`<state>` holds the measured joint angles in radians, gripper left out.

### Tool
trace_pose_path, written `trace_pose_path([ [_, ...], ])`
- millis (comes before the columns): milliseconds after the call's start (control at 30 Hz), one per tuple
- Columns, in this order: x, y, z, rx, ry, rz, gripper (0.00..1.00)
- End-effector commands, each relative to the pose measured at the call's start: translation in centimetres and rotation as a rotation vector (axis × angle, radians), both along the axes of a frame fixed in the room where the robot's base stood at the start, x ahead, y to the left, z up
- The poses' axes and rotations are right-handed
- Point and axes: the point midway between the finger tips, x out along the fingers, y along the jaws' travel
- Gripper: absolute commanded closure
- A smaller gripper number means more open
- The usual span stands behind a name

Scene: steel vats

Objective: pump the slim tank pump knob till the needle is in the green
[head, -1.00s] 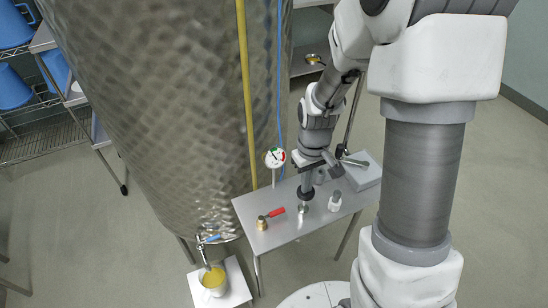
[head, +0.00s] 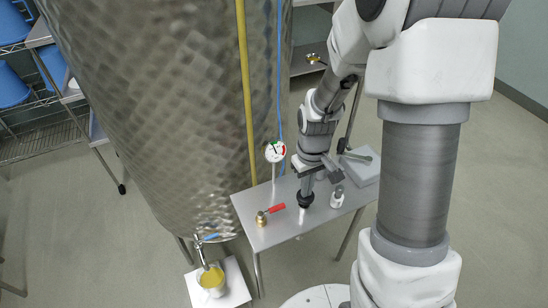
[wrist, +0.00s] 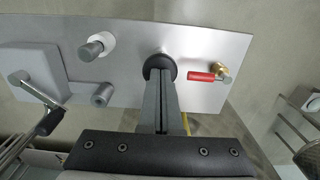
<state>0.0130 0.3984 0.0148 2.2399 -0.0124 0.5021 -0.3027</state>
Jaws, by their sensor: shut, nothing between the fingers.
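A round black pump knob (head: 306,200) stands on the grey table beside the vat and sits low, close to the tabletop. My gripper (head: 307,186) is shut and empty, its fingertips right above the knob and seemingly touching its top. In the wrist view the closed fingers (wrist: 162,84) point down at the black knob (wrist: 160,67), whose near part they hide. The round white gauge (head: 275,151) on a thin post has green and red marks. Its needle is too small to read surely.
A red-handled brass valve (head: 262,218) lies left of the knob and a small white-collared grey fitting (head: 337,197) right of it. A grey box with a lever (head: 362,168) stands at the table's right. The large steel vat (head: 160,110) rises behind; a yellow-filled cup (head: 212,281) stands lower left.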

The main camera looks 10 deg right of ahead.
Motion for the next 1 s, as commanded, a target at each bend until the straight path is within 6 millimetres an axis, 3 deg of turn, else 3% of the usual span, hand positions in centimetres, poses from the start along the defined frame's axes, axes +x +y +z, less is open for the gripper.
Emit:
trace_pose_path([
  [100,-0.1,0.0,-1.7,0.0,0.003,0.0,1.0],
  [333,-0.1,0.0,-0.1,0.0,0.002,0.0,1.0],
  [700,-0.1,0.0,4.2,0.001,0.001,0.001,1.0],
  [1000,0.0,0.0,4.3,0.001,0.001,0.0,1.0],
])
